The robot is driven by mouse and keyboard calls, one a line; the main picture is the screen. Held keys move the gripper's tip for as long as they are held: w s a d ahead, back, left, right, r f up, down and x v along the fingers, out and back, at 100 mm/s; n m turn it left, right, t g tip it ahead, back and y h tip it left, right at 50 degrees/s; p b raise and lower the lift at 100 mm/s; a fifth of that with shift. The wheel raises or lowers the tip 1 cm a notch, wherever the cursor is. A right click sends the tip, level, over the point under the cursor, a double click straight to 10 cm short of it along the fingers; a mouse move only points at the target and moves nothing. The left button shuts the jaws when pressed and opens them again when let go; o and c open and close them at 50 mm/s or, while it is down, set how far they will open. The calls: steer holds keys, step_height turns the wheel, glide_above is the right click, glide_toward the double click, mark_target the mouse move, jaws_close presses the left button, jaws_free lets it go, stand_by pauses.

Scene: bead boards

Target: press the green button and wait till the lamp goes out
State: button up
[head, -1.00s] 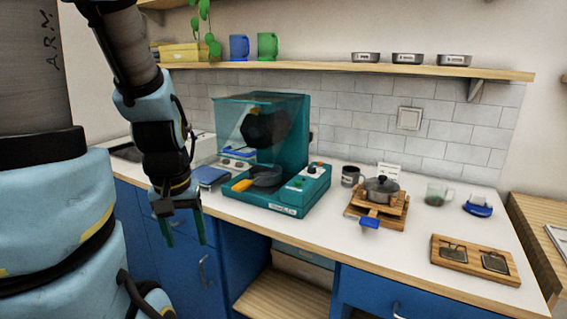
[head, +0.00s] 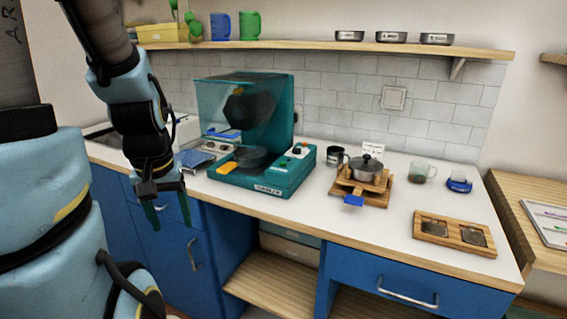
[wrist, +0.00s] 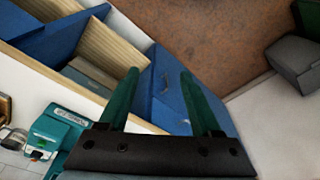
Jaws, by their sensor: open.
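The teal machine (head: 275,180) stands on the white counter, with a clear tinted hood and a dark pan inside. A sloped panel on its right front carries a dark knob (head: 297,149) and a small green button (head: 284,161). The machine also shows upside down at the lower left of the wrist view (wrist: 62,128), with a green spot on it. I cannot make out whether a lamp is lit. My gripper (head: 168,215) is open and empty, its green fingers pointing down in front of the counter, left of the machine and apart from it. Its fingers also show in the wrist view (wrist: 160,78).
Right of the machine are a dark mug (head: 336,157), a lidded pot (head: 367,167) on a wooden stand, a glass mug (head: 422,172) and a wooden tray (head: 455,249). A shelf (head: 330,46) runs above. Blue drawers (head: 390,280) front the counter.

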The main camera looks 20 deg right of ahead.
jaws_close()
stand_by(0.3)
stand_by(1.2)
